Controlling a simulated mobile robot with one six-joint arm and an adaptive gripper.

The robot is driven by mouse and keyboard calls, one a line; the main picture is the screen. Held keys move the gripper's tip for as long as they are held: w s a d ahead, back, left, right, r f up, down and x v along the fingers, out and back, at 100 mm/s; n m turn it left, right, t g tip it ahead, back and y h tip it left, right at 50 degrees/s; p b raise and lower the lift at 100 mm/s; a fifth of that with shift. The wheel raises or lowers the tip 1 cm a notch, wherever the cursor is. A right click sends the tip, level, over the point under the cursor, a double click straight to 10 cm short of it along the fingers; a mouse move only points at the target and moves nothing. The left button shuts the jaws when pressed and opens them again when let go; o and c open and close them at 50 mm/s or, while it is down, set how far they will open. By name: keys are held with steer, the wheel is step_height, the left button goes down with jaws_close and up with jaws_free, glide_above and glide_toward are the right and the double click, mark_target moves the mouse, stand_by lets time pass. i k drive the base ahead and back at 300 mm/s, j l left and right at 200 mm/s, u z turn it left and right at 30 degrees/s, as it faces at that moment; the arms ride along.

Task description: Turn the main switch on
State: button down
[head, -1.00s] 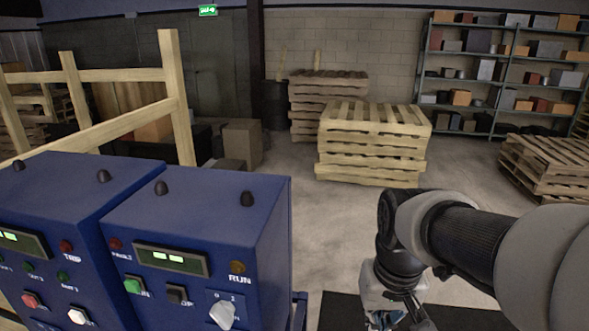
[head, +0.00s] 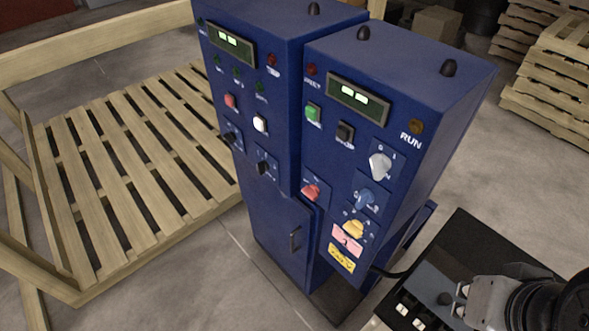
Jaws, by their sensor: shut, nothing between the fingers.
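The blue control cabinet (head: 395,85) stands in the middle of the head view. Its right face panel carries several rotary knobs: a white one (head: 380,166), a blue one (head: 365,198), a yellow one (head: 353,229) and a red one (head: 312,190). The labels are too small to tell which is the main switch. My gripper (head: 461,301) is at the lower right, shut and empty, partly cut off by the lower edge. It is clear of the cabinet, to the right of and below the knobs.
A second blue cabinet (head: 275,30) adjoins on the left, with lit display, buttons and small black knobs. A wooden slatted pallet (head: 130,170) with rails lies further left. Stacked pallets (head: 560,75) stand at the upper right. Grey floor (head: 490,175) is open right of the cabinets.

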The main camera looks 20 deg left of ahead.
mark_target(312, 191)
steer(key=u, duration=1.05)
